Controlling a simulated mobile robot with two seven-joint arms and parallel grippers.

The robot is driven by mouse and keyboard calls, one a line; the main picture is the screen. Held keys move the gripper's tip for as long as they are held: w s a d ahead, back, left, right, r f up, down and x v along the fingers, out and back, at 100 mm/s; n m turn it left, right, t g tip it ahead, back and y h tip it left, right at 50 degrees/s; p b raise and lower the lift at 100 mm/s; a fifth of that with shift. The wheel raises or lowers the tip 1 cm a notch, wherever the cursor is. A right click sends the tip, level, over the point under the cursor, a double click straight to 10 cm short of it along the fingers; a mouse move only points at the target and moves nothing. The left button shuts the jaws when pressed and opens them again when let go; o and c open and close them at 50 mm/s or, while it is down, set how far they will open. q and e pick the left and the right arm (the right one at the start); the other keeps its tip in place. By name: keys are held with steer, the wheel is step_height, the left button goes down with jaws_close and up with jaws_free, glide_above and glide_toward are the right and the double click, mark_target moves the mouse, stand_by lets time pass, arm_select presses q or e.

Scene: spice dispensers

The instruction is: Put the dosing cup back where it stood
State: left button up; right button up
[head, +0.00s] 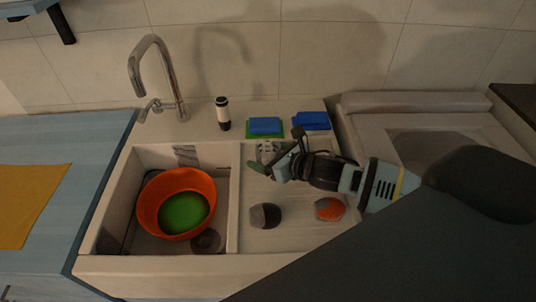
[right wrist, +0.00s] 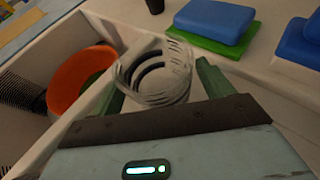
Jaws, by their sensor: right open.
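A pale cup with see-through stripes, seemingly the dosing cup (head: 267,149), stands at the back of the drainboard beside the sink basin. It also shows in the right wrist view (right wrist: 155,75). My right gripper (head: 268,162) reaches in from the right. In the right wrist view its two green fingers (right wrist: 158,92) are spread, one on each side of the cup's near part. I cannot tell whether they touch it. The cup's base is partly hidden by the gripper in the head view. My left gripper is not in view.
A dark round dispenser (head: 265,216) and an orange-and-grey one (head: 329,209) stand on the drainboard's front. An orange bowl (head: 148,208) sits in the basin (head: 112,205). Behind are a black-and-white bottle (head: 223,115), blue-and-green sponges (head: 265,126) and the tap (head: 160,65).

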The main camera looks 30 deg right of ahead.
steer(key=shift+r, duration=0.2)
steer(key=v, duration=1.2)
steer(key=shift+p, duration=0.35)
